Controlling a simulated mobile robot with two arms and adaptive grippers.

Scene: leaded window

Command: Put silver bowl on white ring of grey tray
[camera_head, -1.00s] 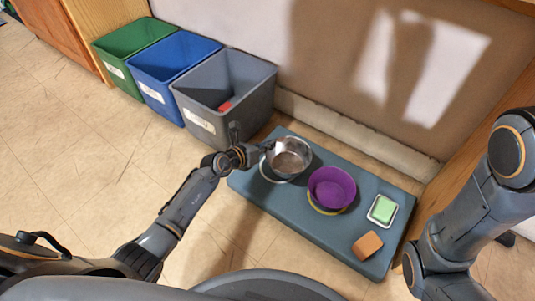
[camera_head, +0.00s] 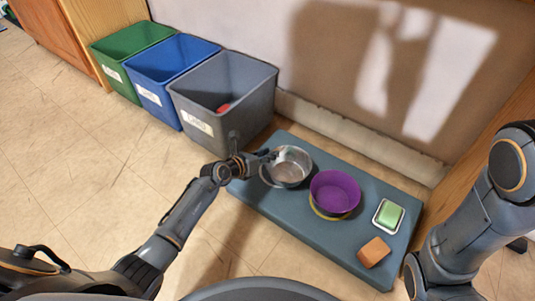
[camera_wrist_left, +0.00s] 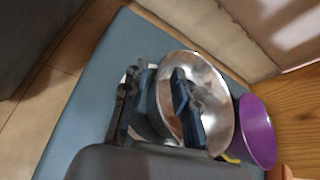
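The silver bowl (camera_head: 290,178) rests upright at the left part of the grey tray (camera_head: 335,238). It also shows in the left wrist view (camera_wrist_left: 218,112). The white ring is mostly hidden under the bowl, so I cannot tell exactly how well they line up. My left gripper (camera_head: 272,157) is at the bowl's left rim. In the left wrist view its fingers (camera_wrist_left: 156,100) are spread apart, one inside the bowl and one outside, with the bowl's wall between them. My right gripper is out of view; only my right arm shows.
A purple bowl (camera_head: 335,188) stands on a yellow ring (camera_head: 327,215) beside the silver bowl. Green, blue and grey bins (camera_head: 262,105) stand behind left.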

